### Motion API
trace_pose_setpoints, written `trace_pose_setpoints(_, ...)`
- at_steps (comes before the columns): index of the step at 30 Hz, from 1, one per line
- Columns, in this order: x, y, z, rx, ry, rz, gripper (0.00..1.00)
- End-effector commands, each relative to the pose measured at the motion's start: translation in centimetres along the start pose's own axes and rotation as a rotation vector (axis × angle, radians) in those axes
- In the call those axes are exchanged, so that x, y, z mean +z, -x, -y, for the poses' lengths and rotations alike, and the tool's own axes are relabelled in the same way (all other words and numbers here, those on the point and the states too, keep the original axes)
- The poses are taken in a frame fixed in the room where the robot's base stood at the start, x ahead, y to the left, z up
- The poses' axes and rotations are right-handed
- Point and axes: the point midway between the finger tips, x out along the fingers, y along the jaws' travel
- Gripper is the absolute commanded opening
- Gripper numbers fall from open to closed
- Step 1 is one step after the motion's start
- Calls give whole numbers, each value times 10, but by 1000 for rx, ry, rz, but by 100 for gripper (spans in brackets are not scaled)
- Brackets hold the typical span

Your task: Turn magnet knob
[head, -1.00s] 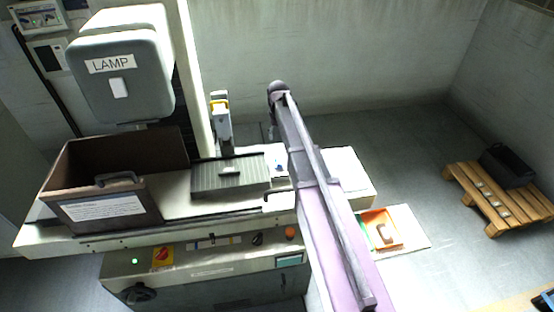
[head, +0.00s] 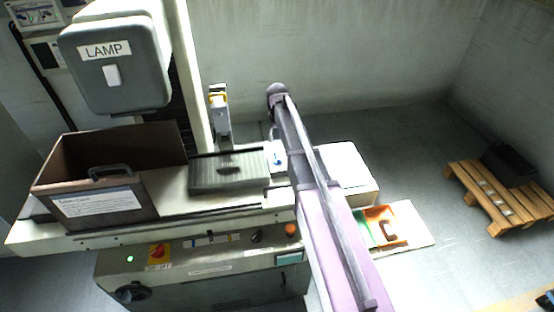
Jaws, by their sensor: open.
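The machine's grey ribbed plate (head: 212,174) lies on the bed, with a small dark piece (head: 228,168) on it. Beside its right end is a small white part with a blue mark (head: 278,158), partly behind my arm. The front panel carries a black knob (head: 257,236), a red switch on a yellow plate (head: 158,251) and an orange button (head: 291,230). A larger black knob (head: 132,293) is at lower left. I cannot tell which of these is the magnet knob. My purple arm crosses the picture; my gripper is not visible.
A brown open box (head: 101,204) stands on the bed's left, under the grey LAMP housing (head: 115,80). A grey and yellow upright part (head: 219,113) stands behind the plate. At right are an orange tray (head: 401,241) and a pallet (head: 476,184) with a black crate (head: 509,164). The floor between is clear.

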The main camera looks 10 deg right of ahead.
Motion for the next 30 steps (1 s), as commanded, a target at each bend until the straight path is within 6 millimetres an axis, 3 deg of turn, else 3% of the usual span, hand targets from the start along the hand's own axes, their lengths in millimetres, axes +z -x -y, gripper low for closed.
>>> trace_pose_setpoints(30, 0, -82, 1, 0, 1, -1, 60)
